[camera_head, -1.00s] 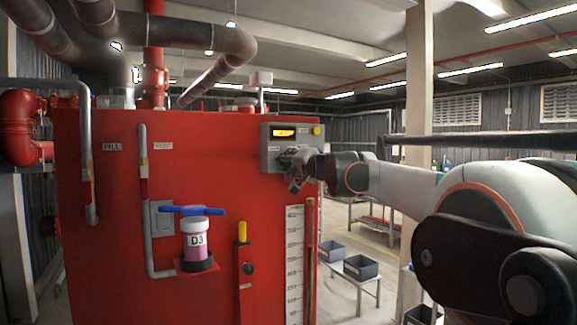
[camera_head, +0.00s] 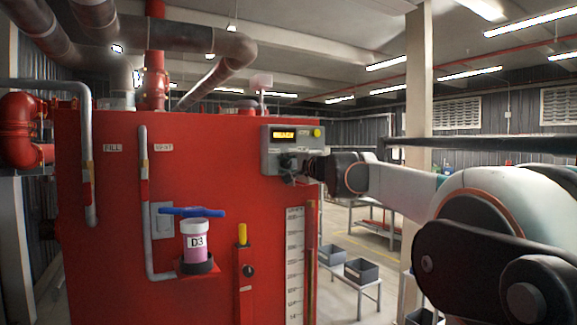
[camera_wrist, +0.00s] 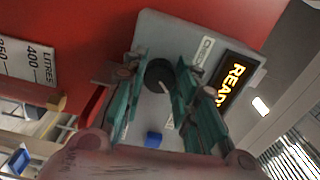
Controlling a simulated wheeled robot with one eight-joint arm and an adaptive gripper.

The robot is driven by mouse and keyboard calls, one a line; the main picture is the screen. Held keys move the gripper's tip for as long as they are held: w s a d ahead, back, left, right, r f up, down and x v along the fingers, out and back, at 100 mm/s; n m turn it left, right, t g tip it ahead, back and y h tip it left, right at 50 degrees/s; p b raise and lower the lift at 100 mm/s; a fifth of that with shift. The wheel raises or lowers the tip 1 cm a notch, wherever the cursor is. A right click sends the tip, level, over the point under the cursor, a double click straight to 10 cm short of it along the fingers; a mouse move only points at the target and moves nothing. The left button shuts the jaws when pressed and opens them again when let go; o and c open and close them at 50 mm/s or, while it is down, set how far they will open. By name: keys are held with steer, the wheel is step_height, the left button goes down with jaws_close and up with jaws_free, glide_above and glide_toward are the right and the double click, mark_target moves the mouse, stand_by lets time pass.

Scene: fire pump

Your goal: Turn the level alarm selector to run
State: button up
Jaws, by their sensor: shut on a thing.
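The grey alarm panel (camera_head: 268,148) is fixed to the upper right of the red tank (camera_head: 110,240). It has a lit amber display (camera_head: 284,134) and a yellow button (camera_head: 316,132). In the wrist view the panel (camera_wrist: 178,30) is tilted and its display (camera_wrist: 234,84) reads READY. A round black selector knob (camera_wrist: 159,72) is on the panel face between the green fingers of my gripper (camera_wrist: 160,84). My gripper is shut on the knob. In the head view my gripper (camera_head: 290,168) is at the panel's lower part and hides the knob there. The knob's pointer setting is unclear.
A blue-handled valve (camera_head: 192,212) and a jar marked D3 (camera_head: 195,242) are at the tank's front. Grey bins (camera_head: 360,271) sit on benches at right.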

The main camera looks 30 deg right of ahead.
steer(key=shift+f, duration=0.1)
steer(key=o, duration=1)
steer(key=shift+d, duration=0.1)
steer(key=shift+o, duration=0.2)
steer(key=shift+s, duration=0.1)
steer(key=s, duration=0.7)
steer(key=shift+s, duration=0.2)
